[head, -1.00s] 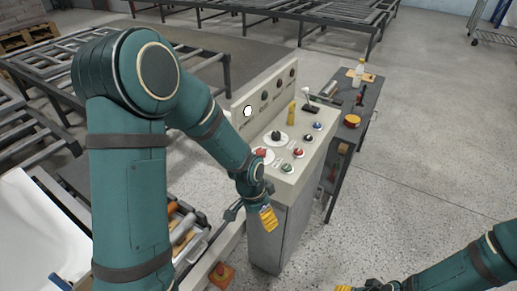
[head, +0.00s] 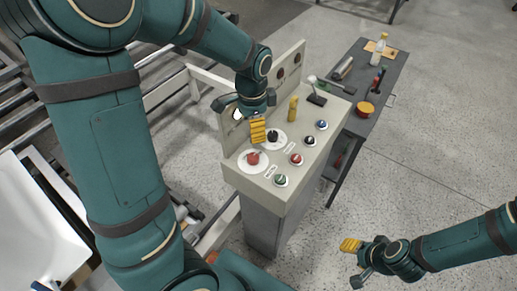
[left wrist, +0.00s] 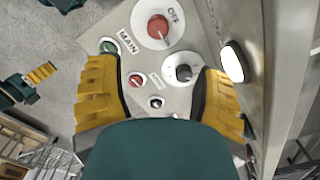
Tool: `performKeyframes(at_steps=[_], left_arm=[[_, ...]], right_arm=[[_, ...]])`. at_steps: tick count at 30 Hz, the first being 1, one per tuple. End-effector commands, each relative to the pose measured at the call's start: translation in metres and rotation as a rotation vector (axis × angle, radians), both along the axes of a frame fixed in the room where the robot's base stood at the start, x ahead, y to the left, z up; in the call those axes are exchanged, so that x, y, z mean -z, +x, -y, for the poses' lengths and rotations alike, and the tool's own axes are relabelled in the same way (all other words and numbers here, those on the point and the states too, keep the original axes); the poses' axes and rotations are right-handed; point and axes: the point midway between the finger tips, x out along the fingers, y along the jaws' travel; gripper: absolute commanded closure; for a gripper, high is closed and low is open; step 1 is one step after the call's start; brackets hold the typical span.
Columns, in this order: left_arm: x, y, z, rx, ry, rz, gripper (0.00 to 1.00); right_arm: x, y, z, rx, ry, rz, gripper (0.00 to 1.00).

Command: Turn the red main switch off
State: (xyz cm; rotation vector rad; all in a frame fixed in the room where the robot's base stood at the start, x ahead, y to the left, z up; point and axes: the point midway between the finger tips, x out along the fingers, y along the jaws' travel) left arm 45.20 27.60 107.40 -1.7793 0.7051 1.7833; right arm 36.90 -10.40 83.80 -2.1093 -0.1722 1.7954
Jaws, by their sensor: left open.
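The red main switch (head: 253,158) is a red knob on a white round plate, at the near left corner of the control panel's sloping top. In the left wrist view, the red knob (left wrist: 158,27) is at the top, with "OFF" and "MAIN" lettering beside it. I cannot tell its setting for sure. My left gripper (head: 257,129) is open and empty above the panel, near the black knob (head: 273,137) and behind the red switch, apart from it. Its yellow fingers (left wrist: 161,92) are spread in the left wrist view. My right gripper (head: 352,258) is low at the right, away from the panel.
The panel top (head: 262,178) also carries green, red, black and blue buttons, a yellow post (head: 293,108) and a black lever (head: 317,98). An upright back board stands behind the left gripper. A dark side table (head: 375,82) with a bottle stands behind.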

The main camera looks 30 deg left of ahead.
Motion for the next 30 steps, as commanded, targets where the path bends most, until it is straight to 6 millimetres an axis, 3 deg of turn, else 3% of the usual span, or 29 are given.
performKeyframes(at_steps=[18, 24, 30], left_arm=[[0.110, -0.002, 0.000, -0.001, 0.001, -0.005, 0.32], [0.129, -0.001, 0.000, -0.002, 0.000, -0.003, 0.32], [0.133, -0.001, 0.000, -0.001, 0.000, -0.001, 0.32]], right_arm=[[0.020, -0.003, -0.001, -0.006, 0.000, -0.008, 0.53], [0.022, -0.004, -0.001, -0.008, 0.000, -0.010, 0.53], [0.023, -0.004, -0.001, -0.008, 0.000, -0.011, 0.53]])
